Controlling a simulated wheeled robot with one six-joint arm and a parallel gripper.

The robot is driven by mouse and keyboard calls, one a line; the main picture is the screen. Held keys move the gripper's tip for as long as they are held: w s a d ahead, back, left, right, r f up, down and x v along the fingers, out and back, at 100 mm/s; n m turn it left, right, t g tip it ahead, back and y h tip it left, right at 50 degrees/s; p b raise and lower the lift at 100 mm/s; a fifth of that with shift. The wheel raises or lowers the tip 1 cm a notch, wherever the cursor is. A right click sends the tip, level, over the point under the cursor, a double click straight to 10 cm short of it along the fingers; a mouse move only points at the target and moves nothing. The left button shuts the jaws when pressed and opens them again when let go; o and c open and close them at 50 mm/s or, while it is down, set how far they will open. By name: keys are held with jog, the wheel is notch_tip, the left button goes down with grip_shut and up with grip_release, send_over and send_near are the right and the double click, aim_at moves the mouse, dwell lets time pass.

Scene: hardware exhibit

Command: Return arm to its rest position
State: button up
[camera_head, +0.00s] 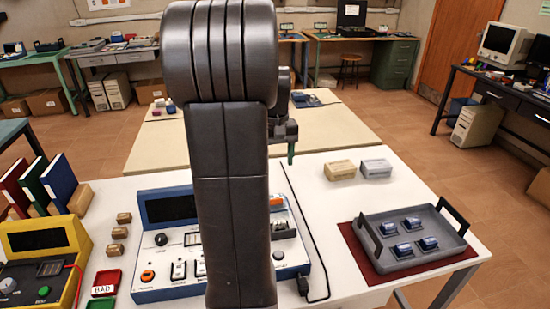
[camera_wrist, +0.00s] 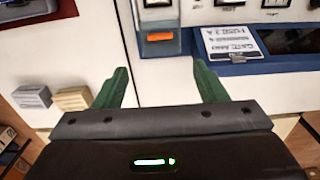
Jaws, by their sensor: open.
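My arm rises in front of the head camera and hides the middle of the table. My gripper (camera_wrist: 163,88) shows in the wrist view with its two green fingers spread apart and nothing between them. In the head view one green fingertip (camera_head: 291,152) shows to the right of my arm, above the far part of the white table (camera_head: 330,215). In the wrist view the gripper is over the white table, apart from the objects on it.
A blue-framed device (camera_head: 170,290) stands partly behind my arm. A grey tray (camera_head: 450,252) with several small blue items lies at right on a dark red mat (camera_head: 362,262). A beige box (camera_head: 340,170) and a grey box (camera_head: 376,168) stand behind it. A yellow device (camera_head: 72,245) is at left.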

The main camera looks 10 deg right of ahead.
jog(key=shift+f, duration=0.1)
notch_tip(320, 180, down, 14)
jog(key=shift+r, duration=0.1)
jog(key=shift+s, duration=1.35)
jog(key=shift+r, duration=0.1)
